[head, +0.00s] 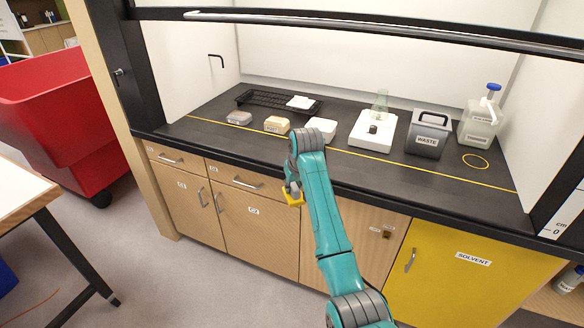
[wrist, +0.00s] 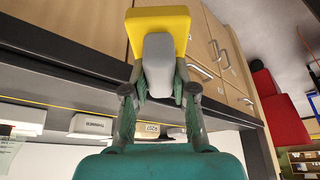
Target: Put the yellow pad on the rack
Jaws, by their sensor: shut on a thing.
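The yellow pad (head: 293,198) is held by my gripper (head: 291,189) in front of the wooden drawers, below the counter's front edge. In the wrist view the yellow pad (wrist: 158,22) sticks out past the fingertips of my gripper (wrist: 158,75), which is shut on it. The black rack (head: 258,99) lies at the back left of the counter inside the hood. A white pad-like block (head: 300,102) sits on its right part; the left part looks bare.
On the black counter (head: 345,170), a grey tub (head: 239,118), a tan tub (head: 277,125) and a white tub (head: 321,126) stand before the rack. The raised sash (head: 390,30) crosses above.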

